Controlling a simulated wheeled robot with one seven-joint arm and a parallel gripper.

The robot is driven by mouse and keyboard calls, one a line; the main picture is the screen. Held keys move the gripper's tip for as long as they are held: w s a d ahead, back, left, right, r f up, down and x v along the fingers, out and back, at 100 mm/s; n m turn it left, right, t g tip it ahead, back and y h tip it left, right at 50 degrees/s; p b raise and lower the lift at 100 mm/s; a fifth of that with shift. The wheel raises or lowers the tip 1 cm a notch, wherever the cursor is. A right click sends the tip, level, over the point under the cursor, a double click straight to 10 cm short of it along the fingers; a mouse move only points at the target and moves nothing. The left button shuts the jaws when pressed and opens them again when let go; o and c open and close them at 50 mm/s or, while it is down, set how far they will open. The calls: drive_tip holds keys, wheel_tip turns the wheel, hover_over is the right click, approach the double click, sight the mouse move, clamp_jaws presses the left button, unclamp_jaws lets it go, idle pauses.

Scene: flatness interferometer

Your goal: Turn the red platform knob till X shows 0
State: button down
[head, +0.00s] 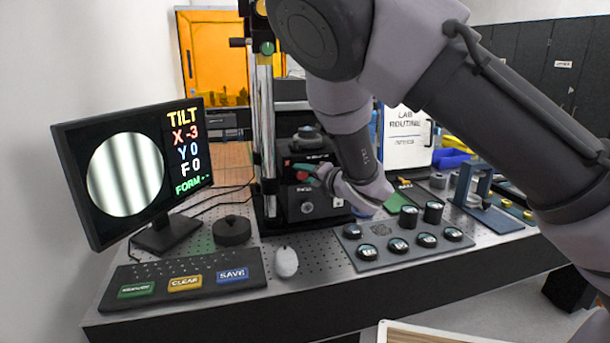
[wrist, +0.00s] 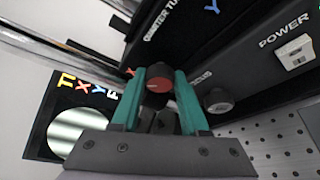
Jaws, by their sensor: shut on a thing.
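The red platform knob (wrist: 158,86) sits on the front of the black instrument, beside a red X mark. My gripper (wrist: 157,100) has its green fingers closed around the knob's sides in the wrist view. In the head view my gripper (head: 312,174) is at the instrument's front, and the knob is mostly hidden there. The monitor (head: 131,165) reads TILT, X -3, Y 0, F 0 and FORM with dashes. Its round picture shows several blurred, near-vertical grey fringes.
A grey focus knob (wrist: 217,100) is close to the right of my fingers. A keyboard (head: 184,283) with SAVE and CLEAR keys and a white mouse (head: 286,262) lie in front. A grey tray (head: 400,246) of black round pieces stands at right. A chrome column (head: 265,130) rises left of my gripper.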

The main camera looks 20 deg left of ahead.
drive_tip(key=m, duration=0.1)
drive_tip(key=m+y, duration=0.1)
drive_tip(key=m, duration=0.1)
drive_tip(key=shift+w+d+f+m+y, duration=0.15)
drive_tip(key=shift+m+y, duration=0.15)
drive_tip(key=shift+f+m+t+y, duration=0.1)
drive_tip(key=shift+m+t+y, duration=0.5)
drive_tip(key=shift+m, duration=1.1)
drive_tip(key=shift+c, duration=2.1)
unclamp_jaws()
drive_tip(key=shift+s, duration=0.2)
drive_tip(key=v, duration=1)
drive_tip(key=shift+s+d, duration=0.15)
drive_tip(key=shift+d, duration=0.1)
drive_tip(key=shift+f, duration=0.15)
